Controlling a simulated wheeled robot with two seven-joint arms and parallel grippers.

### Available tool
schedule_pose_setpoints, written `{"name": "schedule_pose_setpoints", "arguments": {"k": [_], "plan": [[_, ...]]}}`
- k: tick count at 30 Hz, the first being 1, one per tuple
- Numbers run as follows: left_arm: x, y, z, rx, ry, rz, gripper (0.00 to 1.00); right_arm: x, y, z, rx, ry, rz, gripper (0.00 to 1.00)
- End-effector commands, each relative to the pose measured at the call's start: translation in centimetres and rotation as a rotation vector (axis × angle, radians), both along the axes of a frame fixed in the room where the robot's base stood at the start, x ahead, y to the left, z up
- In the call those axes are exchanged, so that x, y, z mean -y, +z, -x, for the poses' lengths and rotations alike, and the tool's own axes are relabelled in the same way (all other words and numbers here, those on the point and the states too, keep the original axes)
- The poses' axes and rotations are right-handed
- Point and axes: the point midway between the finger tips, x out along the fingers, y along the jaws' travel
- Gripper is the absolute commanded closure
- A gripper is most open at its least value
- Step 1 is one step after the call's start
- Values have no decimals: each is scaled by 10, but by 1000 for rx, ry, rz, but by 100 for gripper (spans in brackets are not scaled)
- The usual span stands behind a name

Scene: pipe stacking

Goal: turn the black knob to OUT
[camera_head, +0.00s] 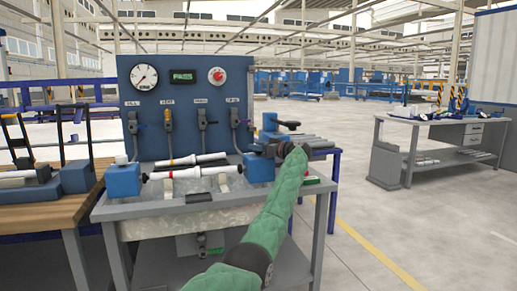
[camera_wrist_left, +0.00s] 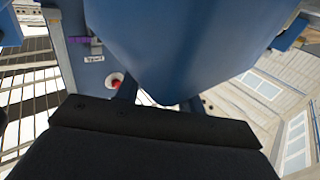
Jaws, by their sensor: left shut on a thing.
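My left gripper (camera_head: 272,150) reaches in at the end of a green-sleeved arm, above and beside the right blue block (camera_head: 259,169) of the test bench. It is shut at the black knob by that block; the knob itself is hidden by the gripper, and its setting cannot be read. In the left wrist view my gripper's dark fingers (camera_wrist_left: 158,95) point at a large blue body (camera_wrist_left: 195,40) that fills the upper middle. My right gripper is not in view.
A blue panel (camera_head: 190,81) with a gauge (camera_head: 144,77), a green PASS display (camera_head: 183,74), a red button (camera_head: 217,75) and several levers stands behind. White pipes (camera_head: 190,160) lie between the blocks. A wooden bench (camera_head: 45,212) stands left; a grey table (camera_head: 440,125) stands right across open floor.

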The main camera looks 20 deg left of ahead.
Motion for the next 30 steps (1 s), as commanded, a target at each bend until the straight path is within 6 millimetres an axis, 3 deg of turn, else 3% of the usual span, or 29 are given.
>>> {"name": "schedule_pose_setpoints", "arguments": {"k": [30], "plan": [[0, 1, 0, 0, 198, 0, 84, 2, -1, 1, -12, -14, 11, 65]]}}
